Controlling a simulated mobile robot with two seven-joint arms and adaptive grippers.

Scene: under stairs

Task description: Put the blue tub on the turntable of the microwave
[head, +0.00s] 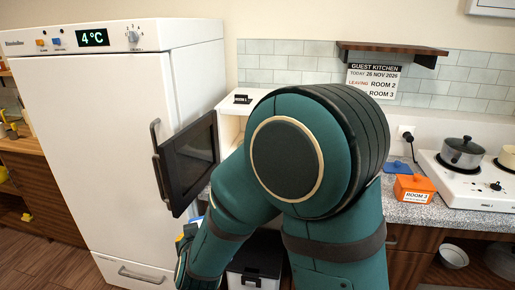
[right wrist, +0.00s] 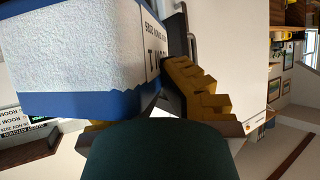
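The blue tub (right wrist: 75,50), with a white frosted face, blue edges and a printed label, fills the upper left of the right wrist view. The yellow-brown fingers of my right gripper (right wrist: 150,108) close on its corner; part of the grip is hidden by my own wrist. In the head view my right gripper (head: 186,245) is low at left, with a little blue and white beside it. The white microwave (head: 231,128) stands behind my arm, its dark door (head: 190,163) swung open to the left. My arm hides its inside and the turntable. My left gripper is out of view.
A tall white fridge (head: 110,150) stands left, close to the microwave door. An orange tub (head: 414,189) and a small blue item (head: 398,167) sit on the counter, beside a white hob (head: 470,180) with a pot (head: 462,153). A dark bin (head: 255,262) stands below.

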